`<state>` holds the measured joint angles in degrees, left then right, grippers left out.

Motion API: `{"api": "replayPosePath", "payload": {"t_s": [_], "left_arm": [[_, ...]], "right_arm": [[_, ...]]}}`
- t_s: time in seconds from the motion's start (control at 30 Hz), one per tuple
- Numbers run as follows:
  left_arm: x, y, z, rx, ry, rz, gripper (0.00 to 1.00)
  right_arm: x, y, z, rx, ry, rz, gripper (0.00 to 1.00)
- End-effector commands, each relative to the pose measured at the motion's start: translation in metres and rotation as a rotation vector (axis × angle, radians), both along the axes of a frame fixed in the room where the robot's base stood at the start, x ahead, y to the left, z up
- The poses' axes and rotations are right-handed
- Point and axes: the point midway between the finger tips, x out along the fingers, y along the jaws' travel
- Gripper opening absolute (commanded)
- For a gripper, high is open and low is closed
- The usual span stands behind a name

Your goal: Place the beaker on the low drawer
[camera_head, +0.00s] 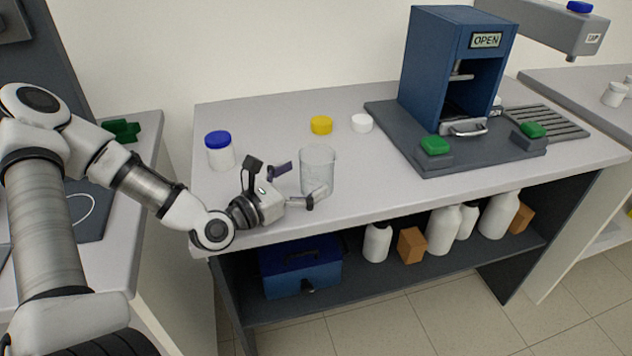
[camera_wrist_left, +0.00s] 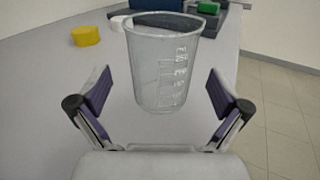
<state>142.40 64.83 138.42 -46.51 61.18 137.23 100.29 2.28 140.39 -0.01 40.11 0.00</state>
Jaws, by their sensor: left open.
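The beaker (camera_head: 318,168) is clear and stands upright on the grey bench top near its front edge, and appears empty. In the left wrist view the beaker (camera_wrist_left: 162,68) stands straight ahead, centred between the fingers. My left gripper (camera_head: 298,185) is open just beside the beaker, with its purple pads (camera_wrist_left: 160,100) to either side and no visible contact. The low drawer (camera_head: 466,128) seems to be the part with a silver handle at the foot of the blue machine (camera_head: 424,62), which bears an "OPEN" sign. My right gripper is not in view.
A blue-capped white jar (camera_head: 220,155), a yellow cap (camera_head: 321,125) and a white cap (camera_head: 362,123) stand on the bench. Green buttons (camera_head: 435,146) flank the machine's front. Bottles and a blue toolbox (camera_head: 300,268) sit on the shelf below. The bench between beaker and machine is clear.

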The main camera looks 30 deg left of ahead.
Motion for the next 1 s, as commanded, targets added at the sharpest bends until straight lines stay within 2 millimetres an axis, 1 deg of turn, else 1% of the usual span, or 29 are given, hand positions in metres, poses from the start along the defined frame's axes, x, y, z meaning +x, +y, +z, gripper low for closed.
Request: {"api": "replayPosePath", "payload": {"t_s": [0.03,0.07,0.23,0.33,0.53,0.57,0.6,0.67,0.7,0.73,0.83,0.87,1.0], "left_arm": [[0.006,-0.003,-0.005,0.008,-0.001,-0.005,1.0],[0.009,-0.005,-0.005,0.008,-0.001,-0.006,1.0],[0.028,-0.008,-0.002,0.004,0.001,-0.003,1.0],[0.032,-0.009,-0.001,0.001,-0.001,-0.002,1.0],[0.032,-0.009,0.0,-0.001,-0.002,-0.001,1.0],[0.032,-0.009,0.0,-0.001,-0.002,-0.001,0.89],[0.032,-0.009,0.0,-0.001,-0.002,-0.001,0.75],[0.032,-0.009,0.0,-0.001,-0.002,-0.001,0.54],[0.032,-0.009,0.0,-0.001,-0.001,-0.001,0.4],[0.032,-0.009,0.0,-0.001,-0.001,-0.001,0.34],[0.032,-0.009,0.0,-0.001,-0.002,-0.001,0.34],[0.032,-0.009,0.0,-0.001,-0.002,-0.001,0.28],[0.032,-0.009,0.0,-0.001,-0.002,-0.001,0.28]], "right_arm": [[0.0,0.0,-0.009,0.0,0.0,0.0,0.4],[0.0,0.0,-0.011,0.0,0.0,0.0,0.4],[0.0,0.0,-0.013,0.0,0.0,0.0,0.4],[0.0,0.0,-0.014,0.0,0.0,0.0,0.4],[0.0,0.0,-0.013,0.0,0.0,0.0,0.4],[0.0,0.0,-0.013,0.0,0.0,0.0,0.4],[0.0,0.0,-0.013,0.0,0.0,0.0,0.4],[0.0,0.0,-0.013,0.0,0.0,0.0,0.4],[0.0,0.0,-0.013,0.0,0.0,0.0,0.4],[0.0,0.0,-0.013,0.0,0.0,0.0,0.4],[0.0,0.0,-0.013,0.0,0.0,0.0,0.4],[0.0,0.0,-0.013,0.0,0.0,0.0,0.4],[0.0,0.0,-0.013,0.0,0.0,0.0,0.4]]}}
